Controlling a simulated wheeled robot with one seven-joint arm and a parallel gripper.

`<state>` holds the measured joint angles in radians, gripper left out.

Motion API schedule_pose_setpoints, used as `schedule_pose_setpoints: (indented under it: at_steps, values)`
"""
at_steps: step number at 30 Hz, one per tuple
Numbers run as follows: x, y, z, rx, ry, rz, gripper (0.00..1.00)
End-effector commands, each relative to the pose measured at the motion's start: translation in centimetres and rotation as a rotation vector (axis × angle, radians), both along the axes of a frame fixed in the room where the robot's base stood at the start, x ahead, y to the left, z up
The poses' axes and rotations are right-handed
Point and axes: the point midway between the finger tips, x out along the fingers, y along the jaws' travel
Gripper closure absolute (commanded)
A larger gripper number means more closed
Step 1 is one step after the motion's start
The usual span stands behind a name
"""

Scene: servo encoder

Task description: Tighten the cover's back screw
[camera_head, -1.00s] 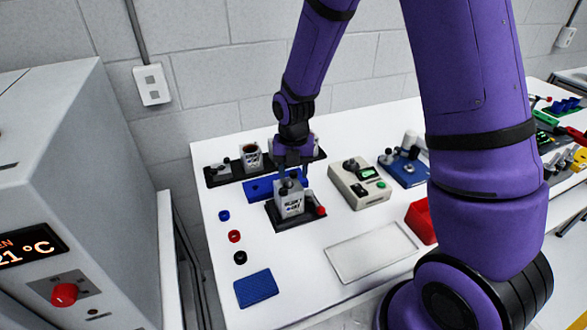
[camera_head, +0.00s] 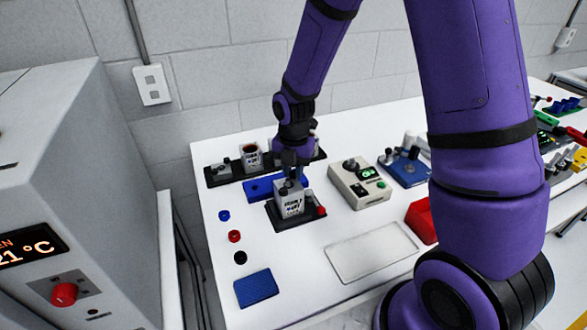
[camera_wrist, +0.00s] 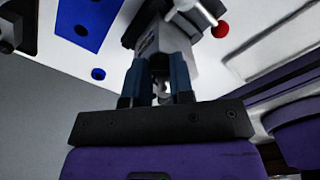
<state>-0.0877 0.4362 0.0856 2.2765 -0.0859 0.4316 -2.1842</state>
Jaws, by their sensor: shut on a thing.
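The servo unit (camera_head: 290,205) is a light grey box with dark lettering. It stands upright on a black fixture (camera_head: 283,223) with a red knob (camera_head: 321,211) at its right. My gripper (camera_head: 291,172) is at the top of the box, pointing down, and covers most of the cover there. In the wrist view my gripper (camera_wrist: 162,85) has its two fingers close around a small pale part (camera_wrist: 161,90), which looks like a screw head or knob. The grey box (camera_wrist: 150,45) also shows beyond the fingertips. The back screw itself is mostly hidden by the fingers.
Behind is a blue block (camera_head: 258,190) and a black rack (camera_head: 222,174) with a cup. To the right are a beige meter box (camera_head: 358,183), a blue fixture (camera_head: 406,170) and a red bin (camera_head: 421,220). A white tray (camera_head: 371,252) lies in front. Coloured rings lie at the left.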

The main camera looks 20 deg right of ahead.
Motion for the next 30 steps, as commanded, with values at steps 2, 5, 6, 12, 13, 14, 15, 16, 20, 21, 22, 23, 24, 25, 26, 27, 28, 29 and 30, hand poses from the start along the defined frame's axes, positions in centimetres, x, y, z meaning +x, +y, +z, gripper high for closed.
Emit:
schedule_pose_setpoints:
  at_steps: [2, 5, 6, 12, 13, 14, 15, 16, 20, 21, 22, 23, 24, 25, 26, 27, 28, 29, 30]
  values:
    - [0.03, -0.01, 0.01, 0.0, 0.0, -0.069, 1.0]
    - [0.03, -0.01, 0.01, 0.0, 0.0, -0.165, 1.0]
    - [0.03, -0.01, 0.01, 0.001, -0.001, -0.204, 1.0]
    - [0.04, 0.0, 0.02, 0.001, -0.001, -0.381, 1.0]
    - [0.04, 0.0, 0.02, 0.0, -0.001, -0.405, 1.0]
    - [0.04, 0.0, 0.02, 0.0, -0.001, -0.428, 1.0]
    - [0.04, 0.0, 0.02, 0.0, -0.001, -0.458, 1.0]
    - [0.04, 0.0, 0.02, 0.0, -0.001, -0.479, 1.0]
    - [0.04, 0.0, 0.02, 0.0, -0.001, -0.561, 1.0]
    - [0.05, 0.01, 0.02, 0.0, -0.001, -0.582, 1.0]
    - [0.05, 0.01, 0.02, 0.0, -0.001, -0.596, 1.0]
    - [0.06, 0.0, 0.02, 0.0, -0.001, -0.609, 1.0]
    - [0.06, 0.0, 0.03, 0.0, -0.001, -0.625, 1.0]
    - [0.06, 0.0, 0.03, 0.0, -0.001, -0.635, 1.0]
    - [0.06, 0.0, 0.03, 0.0, -0.001, -0.645, 1.0]
    - [0.06, 0.0, 0.03, 0.0, -0.001, -0.656, 1.0]
    - [0.06, 0.0, 0.03, 0.0, -0.001, -0.663, 1.0]
    - [0.06, 0.0, 0.03, 0.0, -0.001, -0.67, 1.0]
    - [0.06, 0.0, 0.03, 0.0, -0.001, -0.677, 1.0]
